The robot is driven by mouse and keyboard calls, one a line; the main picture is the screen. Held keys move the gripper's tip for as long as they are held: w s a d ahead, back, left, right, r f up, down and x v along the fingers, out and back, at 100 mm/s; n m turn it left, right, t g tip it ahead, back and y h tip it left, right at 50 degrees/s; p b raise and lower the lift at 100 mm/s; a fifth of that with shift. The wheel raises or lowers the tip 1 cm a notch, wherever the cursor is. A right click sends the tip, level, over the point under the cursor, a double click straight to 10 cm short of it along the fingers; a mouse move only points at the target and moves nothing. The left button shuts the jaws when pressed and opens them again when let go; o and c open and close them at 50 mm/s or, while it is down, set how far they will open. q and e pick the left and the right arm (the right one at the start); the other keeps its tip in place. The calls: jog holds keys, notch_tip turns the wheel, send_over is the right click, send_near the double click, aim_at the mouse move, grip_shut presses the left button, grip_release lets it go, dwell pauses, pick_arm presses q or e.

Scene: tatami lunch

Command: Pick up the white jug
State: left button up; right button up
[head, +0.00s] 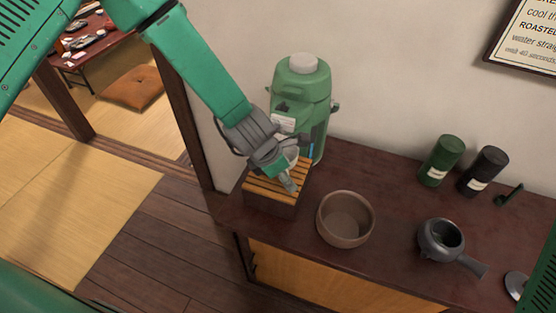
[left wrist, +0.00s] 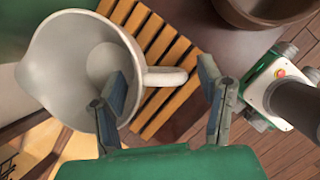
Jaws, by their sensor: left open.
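The white jug (left wrist: 62,60) stands on a slatted wooden box (head: 262,186), its open mouth toward the camera in the left wrist view. Its handle (left wrist: 166,77) points right there. In the head view the jug (head: 291,153) is mostly hidden behind my left gripper (head: 289,184). My left gripper (left wrist: 165,95) is open, and its fingers straddle the handle in the left wrist view. One finger overlaps the jug's rim; the other is right of the handle's end. I cannot tell whether the fingers touch it. My right gripper is not in view.
A green dispenser (head: 303,100) stands close behind the box. A brown bowl (head: 345,218) is to its right, then a dark handled pot (head: 440,240). Green (head: 441,160) and black (head: 483,171) canisters stand farther back. The dark counter (head: 390,215) is bare between them.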

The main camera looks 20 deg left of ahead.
pick_arm(q)
jog(key=shift+w+d+f, duration=0.1)
jog(key=shift+d+f, duration=0.15)
jog(key=shift+d, duration=0.2)
jog(key=shift+a, duration=0.1)
jog(key=c, duration=1)
jog(key=shift+a, duration=0.1)
grip_shut()
jog(key=shift+a, duration=0.1)
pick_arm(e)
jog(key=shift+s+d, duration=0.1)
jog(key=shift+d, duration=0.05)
pick_arm(q)
jog(key=shift+r, duration=0.2)
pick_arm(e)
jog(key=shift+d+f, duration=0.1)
